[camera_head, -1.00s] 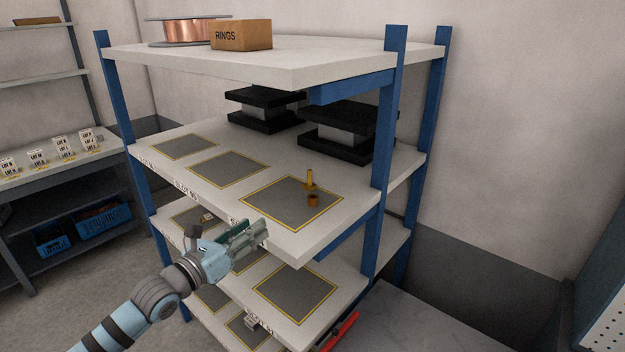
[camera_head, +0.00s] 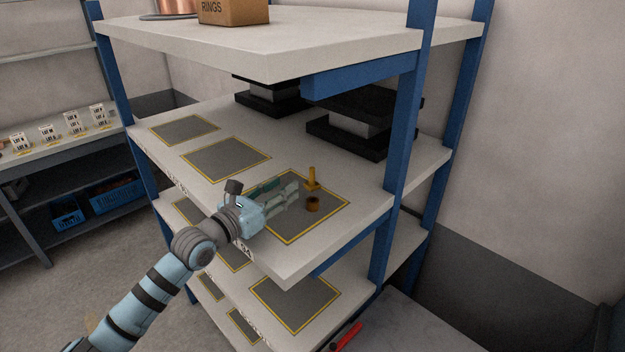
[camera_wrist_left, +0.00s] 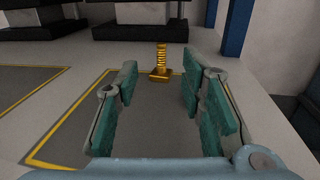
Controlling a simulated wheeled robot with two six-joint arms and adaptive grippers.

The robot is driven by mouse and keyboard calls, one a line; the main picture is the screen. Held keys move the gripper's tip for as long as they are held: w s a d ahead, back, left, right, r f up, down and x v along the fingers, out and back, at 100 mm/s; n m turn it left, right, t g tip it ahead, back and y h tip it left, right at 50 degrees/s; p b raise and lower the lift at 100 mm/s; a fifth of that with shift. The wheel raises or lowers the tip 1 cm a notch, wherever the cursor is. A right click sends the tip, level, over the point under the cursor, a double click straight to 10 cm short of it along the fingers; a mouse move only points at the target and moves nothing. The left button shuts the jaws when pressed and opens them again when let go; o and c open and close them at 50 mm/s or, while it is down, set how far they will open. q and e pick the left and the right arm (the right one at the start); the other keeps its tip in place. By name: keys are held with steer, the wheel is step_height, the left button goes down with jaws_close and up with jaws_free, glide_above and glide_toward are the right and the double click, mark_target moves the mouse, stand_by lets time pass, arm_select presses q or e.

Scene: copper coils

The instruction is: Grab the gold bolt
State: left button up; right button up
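The gold bolt (camera_head: 312,178) stands upright, head down, at the back edge of the right-hand grey square on the middle shelf. In the left wrist view the bolt (camera_wrist_left: 161,64) shows its threaded shank, straight ahead between the fingers and beyond their tips. My left gripper (camera_head: 295,190) is open and empty, low over the same square, to the left of the bolt and apart from it. In the left wrist view the open fingers (camera_wrist_left: 158,84) have teal pads. My right gripper is in neither view.
Black stands (camera_head: 350,130) fill the shelf's back. A blue post (camera_head: 408,110) rises at the right corner. The upper shelf (camera_head: 270,50) hangs above, carrying a RINGS box (camera_head: 233,12).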

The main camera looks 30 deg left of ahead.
mark_target(310, 171)
arm_select(q)
steer(key=w, duration=0.1)
steer(key=w+d, duration=0.1)
steer(key=w, duration=0.1)
steer(key=shift+w+d+r+b, duration=0.25)
steer(key=shift+d+b, duration=0.05)
steer(key=shift+b, duration=0.1)
steer(key=w, duration=0.5)
steer(key=w+f+b, duration=0.1)
steer(key=w, duration=0.1)
steer(key=shift+w+d+f, duration=0.1)
steer(key=shift+w+d, duration=0.15)
steer(key=shift+d, duration=0.1)
steer(key=shift+w, duration=0.15)
steer(key=shift+d, duration=0.15)
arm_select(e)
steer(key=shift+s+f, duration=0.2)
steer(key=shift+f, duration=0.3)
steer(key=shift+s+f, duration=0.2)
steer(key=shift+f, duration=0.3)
arm_select(q)
jaws_close()
